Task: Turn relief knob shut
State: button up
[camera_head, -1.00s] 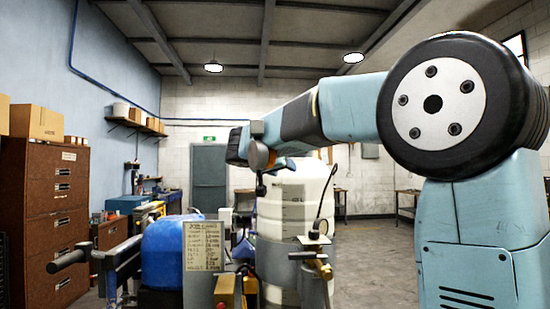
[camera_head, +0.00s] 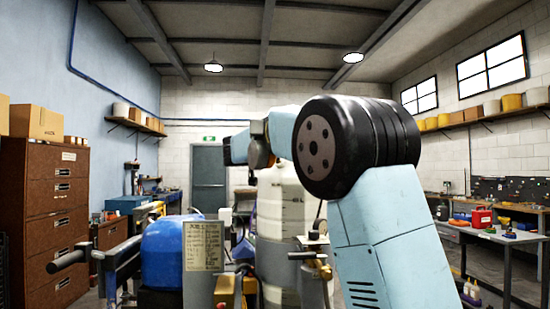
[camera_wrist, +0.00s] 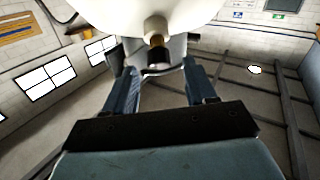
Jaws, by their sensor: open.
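I cannot tell for certain which part is the relief knob. In the head view, a small dark knob (camera_head: 313,235) sits on a plate beside the white tank (camera_head: 270,215), above a brass fitting (camera_head: 325,271). In the wrist view, my gripper (camera_wrist: 156,70) is open, with one finger on each side of the picture's middle. A brass-coloured stem (camera_wrist: 156,40) with a dark round end shows in the gap, in front of a large white rounded surface. Contact with the fingers is not visible. In the head view, my arm hides part of the tank, and my fingers cannot be made out.
The striper carries a blue cover (camera_head: 168,250), a label plate (camera_head: 204,246) and a black-gripped handlebar (camera_head: 70,262). A brown cabinet (camera_head: 40,225) stands at the left. A workbench (camera_head: 500,240) with tools stands at the right. Open floor lies behind the machine.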

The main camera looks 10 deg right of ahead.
jog(key=shift+x, duration=2.2)
jog(key=shift+c, duration=0.4)
jog(key=c, duration=0.9)
